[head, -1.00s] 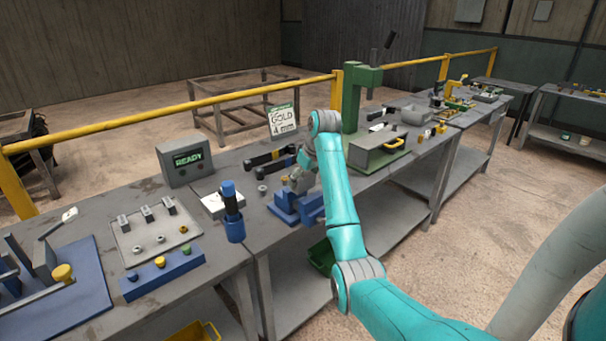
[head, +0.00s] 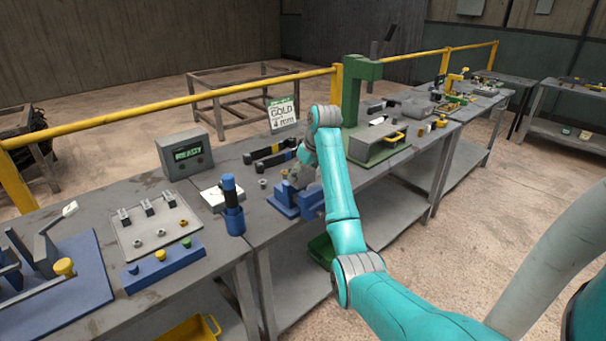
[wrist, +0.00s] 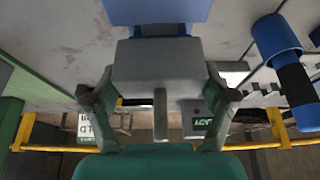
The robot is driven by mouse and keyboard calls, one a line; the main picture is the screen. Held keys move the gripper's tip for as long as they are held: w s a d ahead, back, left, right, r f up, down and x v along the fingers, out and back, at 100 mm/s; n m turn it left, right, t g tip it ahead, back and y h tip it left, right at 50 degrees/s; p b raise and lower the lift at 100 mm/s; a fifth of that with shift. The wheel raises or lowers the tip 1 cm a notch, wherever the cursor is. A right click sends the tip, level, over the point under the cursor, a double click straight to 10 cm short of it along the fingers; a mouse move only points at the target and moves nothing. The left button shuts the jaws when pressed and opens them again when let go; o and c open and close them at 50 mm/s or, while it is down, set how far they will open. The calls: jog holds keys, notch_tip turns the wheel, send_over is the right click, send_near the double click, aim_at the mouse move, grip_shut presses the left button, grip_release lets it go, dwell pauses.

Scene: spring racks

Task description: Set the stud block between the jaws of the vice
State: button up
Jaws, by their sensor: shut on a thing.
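The stud block is a grey block (wrist: 160,70) with a round pin, seen large in the wrist view. My gripper (wrist: 160,100) is shut on it, one finger on each side. The blue vice (wrist: 158,12) shows at the top edge of the wrist view, right by the block's far side. In the head view the blue vice (head: 283,203) stands on the bench, with my gripper (head: 297,178) directly over it. My arm and gripper hide much of the vice and block there. I cannot tell whether the block is down between the jaws or just above them.
A blue holder with a black-handled tool (head: 234,215) stands left of the vice. Dark bars (head: 270,158) lie behind it. A green press (head: 362,95) and a grey box with a yellow handle (head: 385,148) are to the right. A display box (head: 185,155) stands at the back left.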

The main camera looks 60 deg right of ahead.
aim_at(303, 183)
jog(key=shift+f, duration=1.85)
dwell(0.7)
jog(key=o, duration=1.6)
jog(key=shift+f, duration=0.1)
jog(key=shift+r, duration=3.55)
